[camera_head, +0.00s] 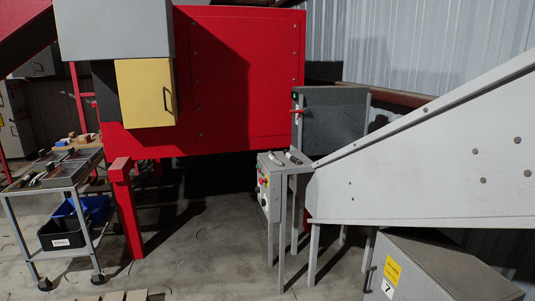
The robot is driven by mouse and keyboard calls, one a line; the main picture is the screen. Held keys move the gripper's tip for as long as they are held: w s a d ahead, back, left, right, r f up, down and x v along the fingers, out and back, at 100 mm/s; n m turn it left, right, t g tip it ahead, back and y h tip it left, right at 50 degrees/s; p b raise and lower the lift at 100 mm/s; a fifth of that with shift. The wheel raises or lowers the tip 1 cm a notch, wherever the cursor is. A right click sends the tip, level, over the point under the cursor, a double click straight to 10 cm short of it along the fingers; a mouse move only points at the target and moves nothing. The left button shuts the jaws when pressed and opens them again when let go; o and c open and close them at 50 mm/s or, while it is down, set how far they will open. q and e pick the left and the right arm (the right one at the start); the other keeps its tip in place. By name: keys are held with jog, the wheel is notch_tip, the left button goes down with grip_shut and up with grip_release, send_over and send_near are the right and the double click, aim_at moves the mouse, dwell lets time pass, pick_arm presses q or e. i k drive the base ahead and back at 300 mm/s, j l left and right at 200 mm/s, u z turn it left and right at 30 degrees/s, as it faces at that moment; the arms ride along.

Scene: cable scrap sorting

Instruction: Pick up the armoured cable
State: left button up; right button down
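I cannot make out an armoured cable for certain in the head view. A wheeled cart (66,184) stands at the left, and small dark and brown items lie in and around the trays (75,163) on its top. They are too small to identify. Thin dark strands lie on the floor near the red post, also too small to tell apart. Neither of my grippers is in view.
A large red machine (225,75) with a yellow door (145,92) fills the back. A grey control box (271,190) stands in the middle. A white chute (430,160) and a grey cabinet (440,270) block the right. Open floor (210,255) lies between cart and control box.

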aim_at(291, 157)
jog(key=i+z, duration=0.1)
jog(key=i, duration=0.35)
jog(key=i+j+z, duration=0.15)
jog(key=i, duration=0.3)
jog(key=i+j+z, duration=0.1)
jog(key=i, duration=0.35)
jog(key=i+j+z, duration=0.15)
jog(key=i+j, duration=0.15)
jog(key=i, duration=0.1)
